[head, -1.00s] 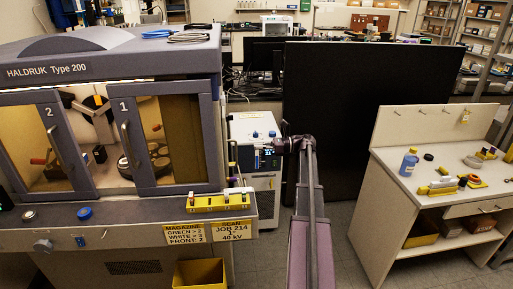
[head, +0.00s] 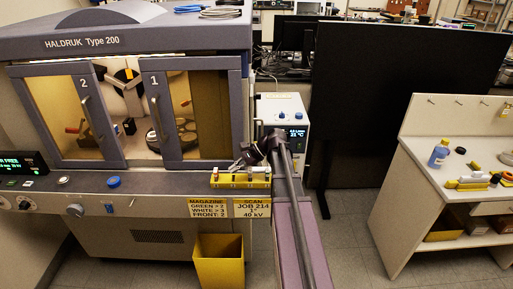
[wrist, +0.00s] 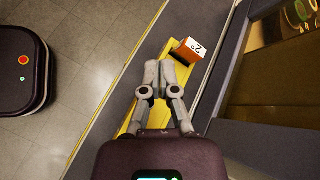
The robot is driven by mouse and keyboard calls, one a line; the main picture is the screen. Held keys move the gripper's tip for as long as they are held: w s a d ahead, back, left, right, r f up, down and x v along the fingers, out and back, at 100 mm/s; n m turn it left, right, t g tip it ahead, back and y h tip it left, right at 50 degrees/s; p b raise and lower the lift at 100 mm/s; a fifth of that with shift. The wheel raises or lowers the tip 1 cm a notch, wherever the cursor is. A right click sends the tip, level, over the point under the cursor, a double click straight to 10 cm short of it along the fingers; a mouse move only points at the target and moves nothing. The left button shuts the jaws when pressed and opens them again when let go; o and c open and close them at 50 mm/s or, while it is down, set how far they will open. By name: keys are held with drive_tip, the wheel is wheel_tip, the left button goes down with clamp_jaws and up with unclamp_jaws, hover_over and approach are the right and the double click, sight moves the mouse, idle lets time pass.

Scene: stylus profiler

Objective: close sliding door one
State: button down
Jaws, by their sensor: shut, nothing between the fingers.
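The sliding door one (head: 177,112) is the right-hand glazed door of the grey HALDRUK machine, marked "1", with an upright bar handle (head: 157,118) near its left edge. A gap shows between it and sliding door two (head: 75,118), so the front stands partly open in the middle. My gripper (head: 240,162) is to the right of and below the door one handle, in front of the machine, near the yellow rack. In the wrist view my gripper (wrist: 163,72) has its fingers together and empty, above the yellow rack (wrist: 135,108).
The yellow rack (head: 200,183) sits on the machine's front ledge and holds several small pieces. An orange block (wrist: 188,55) marked "2" shows at its end. A yellow bin (head: 219,262) stands below. A black panel (head: 400,105) and a workbench (head: 415,165) are at right.

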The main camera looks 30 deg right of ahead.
drive_tip(key=s+a+f+n+g+h, duration=0.1)
drive_tip(key=s+a+f+n+h, duration=0.3)
drive_tip(key=s+a+n, duration=0.3)
drive_tip(key=s+a+f+n+g+h, duration=0.2)
drive_tip(key=s+a+f+n+h, duration=0.2)
drive_tip(key=s+a+n+h, duration=0.2)
drive_tip(key=shift+s+a+n+h, duration=0.4)
drive_tip(key=shift+a+n, duration=1)
drive_tip(key=shift+a, duration=0.25)
drive_tip(key=shift+f, duration=0.1)
